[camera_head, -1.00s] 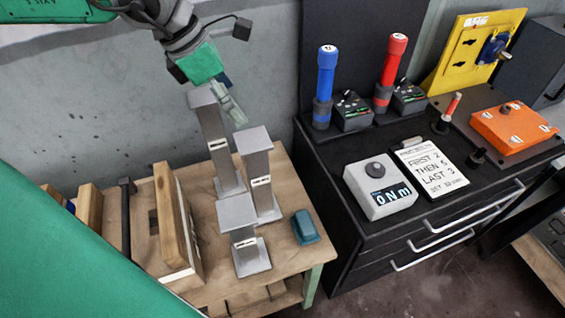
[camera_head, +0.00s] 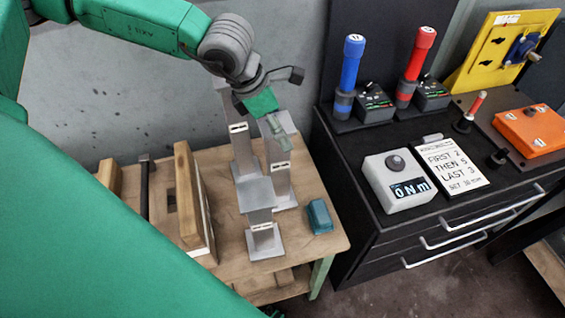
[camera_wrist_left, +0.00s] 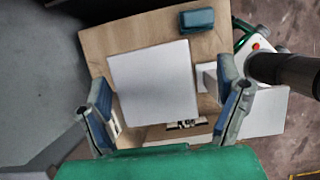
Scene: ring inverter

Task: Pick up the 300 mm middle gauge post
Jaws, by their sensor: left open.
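Three grey gauge posts with square caps and base plates stand upright on the wooden table in the head view. The tallest (camera_head: 240,150) is at the back, the middle post (camera_head: 281,180) is right of it, and the shortest (camera_head: 258,208) is in front. My left gripper (camera_head: 279,133) is open at the middle post's top, hiding part of it. In the left wrist view, a square grey cap (camera_wrist_left: 155,80) lies between the open fingers of my left gripper (camera_wrist_left: 165,105), with a gap on each side. Contact cannot be told. My right gripper is not in view.
A teal block (camera_head: 320,216) lies right of the posts and shows in the left wrist view (camera_wrist_left: 197,20). Wooden boards (camera_head: 188,195) stand at the left. The black cabinet (camera_head: 372,248) at the right carries blue and red tools and a torque display (camera_head: 398,180).

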